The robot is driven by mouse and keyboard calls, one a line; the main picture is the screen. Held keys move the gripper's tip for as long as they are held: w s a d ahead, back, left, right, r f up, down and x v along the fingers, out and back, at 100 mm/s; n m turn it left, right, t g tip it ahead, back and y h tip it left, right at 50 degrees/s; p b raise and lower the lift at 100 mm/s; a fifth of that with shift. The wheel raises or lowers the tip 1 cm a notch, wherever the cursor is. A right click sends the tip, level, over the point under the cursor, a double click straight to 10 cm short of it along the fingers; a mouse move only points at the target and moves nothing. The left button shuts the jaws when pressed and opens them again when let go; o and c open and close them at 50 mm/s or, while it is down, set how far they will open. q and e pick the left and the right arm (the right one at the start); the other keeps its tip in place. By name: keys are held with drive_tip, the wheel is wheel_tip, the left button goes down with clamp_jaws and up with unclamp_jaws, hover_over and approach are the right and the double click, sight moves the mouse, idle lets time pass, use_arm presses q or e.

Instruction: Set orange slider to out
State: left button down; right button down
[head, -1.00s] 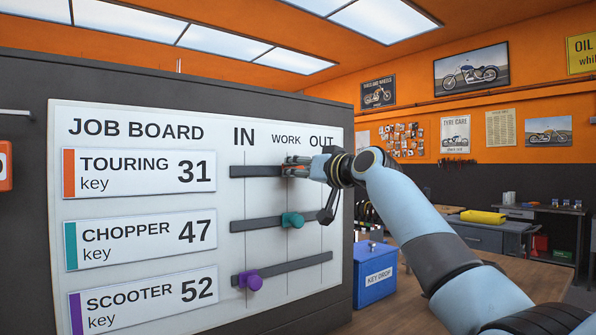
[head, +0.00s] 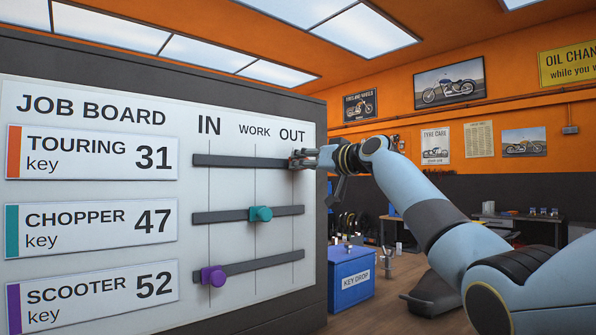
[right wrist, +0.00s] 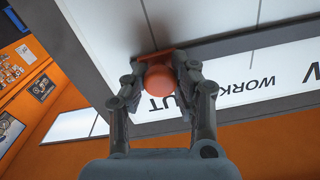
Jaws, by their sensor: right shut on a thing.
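The job board (head: 110,190) has three dark horizontal tracks under the words IN, WORK and OUT. My right gripper (head: 299,158) is at the right end of the top track (head: 240,162), under OUT. In the right wrist view the gripper (right wrist: 160,74) is shut on the round orange slider (right wrist: 160,80), with a finger on each side of the knob. In the head view the fingers mostly hide the slider. My left gripper is not in view.
The teal slider (head: 261,214) is near the WORK line on the middle track. The purple slider (head: 213,275) is near the IN line on the lowest track. A blue key drop box (head: 350,280) stands right of the board, below my right arm.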

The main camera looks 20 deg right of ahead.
drive_tip(key=c, duration=1.5)
unclamp_jaws()
drive_tip(key=shift+d, duration=0.1)
drive_tip(key=o, duration=0.5)
drive_tip(key=shift+d, duration=0.2)
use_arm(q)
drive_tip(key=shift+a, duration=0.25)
use_arm(e)
drive_tip(key=shift+a, duration=0.1)
drive_tip(key=shift+s, duration=0.15)
drive_tip(key=v, duration=1.1)
drive_tip(key=shift+s, duration=0.35)
